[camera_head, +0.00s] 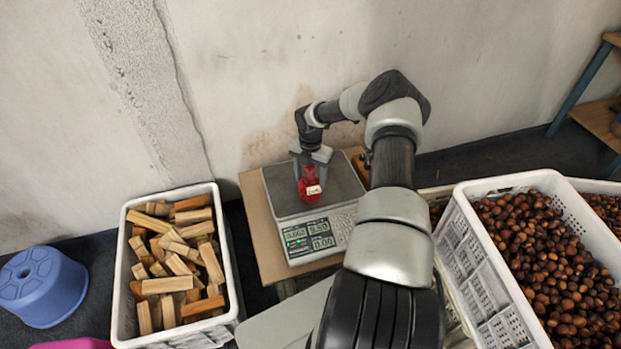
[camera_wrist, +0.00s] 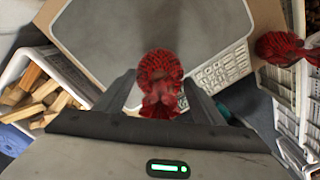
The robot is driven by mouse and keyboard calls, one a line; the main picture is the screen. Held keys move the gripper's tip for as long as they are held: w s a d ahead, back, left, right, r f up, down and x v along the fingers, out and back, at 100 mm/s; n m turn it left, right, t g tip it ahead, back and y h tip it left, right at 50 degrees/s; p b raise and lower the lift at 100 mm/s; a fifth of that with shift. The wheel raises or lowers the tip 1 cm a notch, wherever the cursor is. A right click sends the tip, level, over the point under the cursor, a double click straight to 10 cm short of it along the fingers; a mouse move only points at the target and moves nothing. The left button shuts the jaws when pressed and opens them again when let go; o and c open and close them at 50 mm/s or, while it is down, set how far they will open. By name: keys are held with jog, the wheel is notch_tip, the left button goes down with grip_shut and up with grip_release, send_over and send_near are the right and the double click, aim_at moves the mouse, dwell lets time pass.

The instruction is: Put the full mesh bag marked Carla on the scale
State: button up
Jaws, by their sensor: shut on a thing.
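A red mesh bag (camera_head: 308,188) with a white label hangs from my gripper (camera_head: 311,168), over the plate of the scale (camera_head: 341,186). The name on the label is too small to read with certainty. In the wrist view the bag (camera_wrist: 160,68) sits between the two fingers of my gripper (camera_wrist: 158,92), which are shut on its gathered top. The grey scale plate (camera_wrist: 95,35) lies beneath it. I cannot tell whether the bag touches the plate. The scale's display (camera_head: 308,237) is lit and its first field seems to read zero.
A second red mesh bag (camera_wrist: 284,47) lies right of the scale in the wrist view; my arm mostly hides that area in the head view. A wood-filled crate (camera_head: 120,290) stands left, a chestnut crate (camera_head: 462,235) right. A blue stool (camera_head: 42,285) is far left.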

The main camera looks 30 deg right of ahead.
jog(key=shift+f, duration=0.2)
jog(key=o, duration=1.7)
jog(key=shift+r, duration=0.1)
notch_tip(320, 180, up, 12)
jog(key=p, duration=0.3)
jog(key=shift+r, duration=0.1)
